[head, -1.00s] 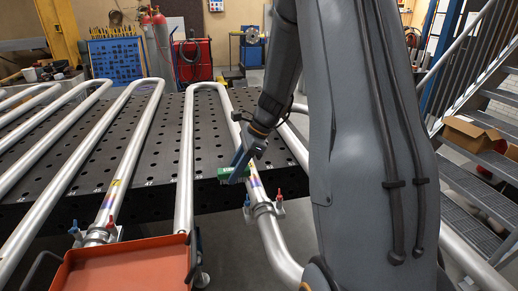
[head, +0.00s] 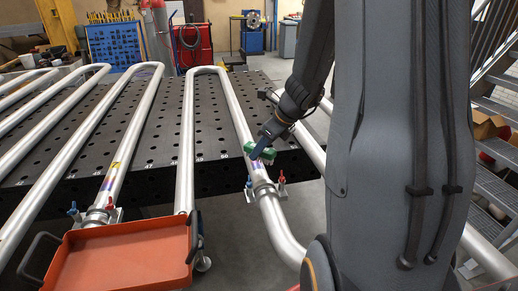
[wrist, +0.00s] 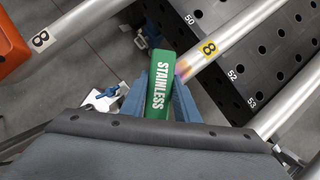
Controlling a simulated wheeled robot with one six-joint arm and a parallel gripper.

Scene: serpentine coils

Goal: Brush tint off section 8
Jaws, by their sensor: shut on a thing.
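My gripper (wrist: 160,95) has blue fingers and is shut on a green brush (wrist: 159,85) marked STAINLESS. In the head view the brush (head: 270,153) is at the pipe of section 8 (head: 237,117), just above its clamp. A purple-orange tint (wrist: 183,69) shows on the pipe between the label and the brush. The brush's head covers part of the pipe; whether its bristles touch the metal I cannot tell. A bluish mark (head: 258,190) shows below the brush in the head view.
A clamp with red and blue handles (head: 265,190) sits close below the brush. An orange tray (head: 125,258) stands at the lower left. More bent pipes (head: 119,150) run over the black perforated table (head: 165,128). Stairs (head: 497,150) rise at the right.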

